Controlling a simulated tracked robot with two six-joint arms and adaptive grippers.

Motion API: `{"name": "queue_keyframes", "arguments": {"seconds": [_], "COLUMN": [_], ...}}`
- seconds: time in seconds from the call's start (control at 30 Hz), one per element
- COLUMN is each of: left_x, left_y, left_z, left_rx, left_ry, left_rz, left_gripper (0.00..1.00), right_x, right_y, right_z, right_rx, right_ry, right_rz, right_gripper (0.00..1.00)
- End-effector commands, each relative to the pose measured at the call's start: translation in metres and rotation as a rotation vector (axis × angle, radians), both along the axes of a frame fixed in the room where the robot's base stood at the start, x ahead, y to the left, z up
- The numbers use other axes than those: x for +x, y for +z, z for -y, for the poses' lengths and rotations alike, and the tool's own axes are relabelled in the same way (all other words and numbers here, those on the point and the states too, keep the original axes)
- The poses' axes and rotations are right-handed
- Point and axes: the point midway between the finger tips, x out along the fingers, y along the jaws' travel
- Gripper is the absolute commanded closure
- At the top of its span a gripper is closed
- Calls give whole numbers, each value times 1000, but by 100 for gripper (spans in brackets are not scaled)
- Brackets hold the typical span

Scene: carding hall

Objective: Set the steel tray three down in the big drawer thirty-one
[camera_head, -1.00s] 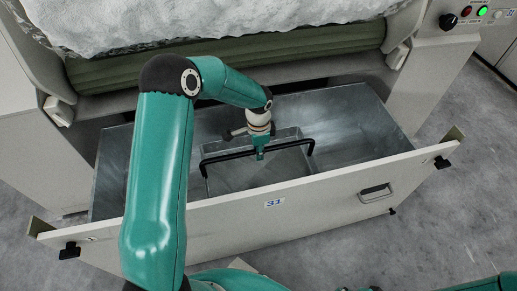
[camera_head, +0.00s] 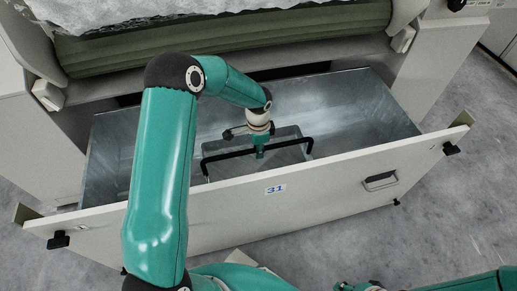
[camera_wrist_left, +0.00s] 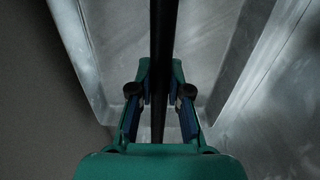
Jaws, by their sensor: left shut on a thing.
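The steel tray (camera_head: 284,133) is a grey, open, shallow box with a black bar handle (camera_head: 225,154) across it. It is inside the big drawer, close behind the drawer front (camera_head: 335,190), which carries the number 31 and hides the tray's near part. My left gripper (camera_head: 259,153) is shut on the middle of the handle. In the left wrist view my left gripper (camera_wrist_left: 160,100) has the black handle (camera_wrist_left: 160,40) between its fingers, above the tray floor (camera_wrist_left: 120,50). I cannot tell whether the tray touches the drawer floor.
The drawer's galvanized floor is bare on the right (camera_head: 345,115) and at the left end (camera_head: 112,150). A machine with a green roller (camera_head: 230,38) and white fleece (camera_head: 190,10) overhangs the drawer's back. Grey concrete floor (camera_head: 440,215) lies in front.

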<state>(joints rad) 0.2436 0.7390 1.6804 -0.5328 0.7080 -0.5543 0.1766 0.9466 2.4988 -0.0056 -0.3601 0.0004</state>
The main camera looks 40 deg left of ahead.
Motion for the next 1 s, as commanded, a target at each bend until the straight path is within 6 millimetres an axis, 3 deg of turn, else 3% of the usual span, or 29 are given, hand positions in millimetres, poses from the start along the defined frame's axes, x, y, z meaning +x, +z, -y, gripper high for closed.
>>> {"name": "queue_keyframes", "arguments": {"seconds": [0.1,0.13,0.3,0.67,0.87,1.0], "left_x": [1,1,1,0,1,2], "left_y": [1,1,1,3,27,56], "left_z": [0,0,0,0,0,0], "left_rx": [1,1,0,0,0,1], "left_ry": [0,0,0,0,0,0], "left_rz": [2,2,1,0,4,6], "left_gripper": [100,80,54,54,54,54], "right_x": [0,0,0,0,0,0], "right_y": [0,0,0,1,1,1], "right_z": [0,0,0,0,0,0], "right_rx": [0,0,0,0,0,0], "right_ry": [0,0,0,0,0,0], "right_rz": [0,0,0,0,0,0], "right_gripper": [63,63,63,63,63,63]}}
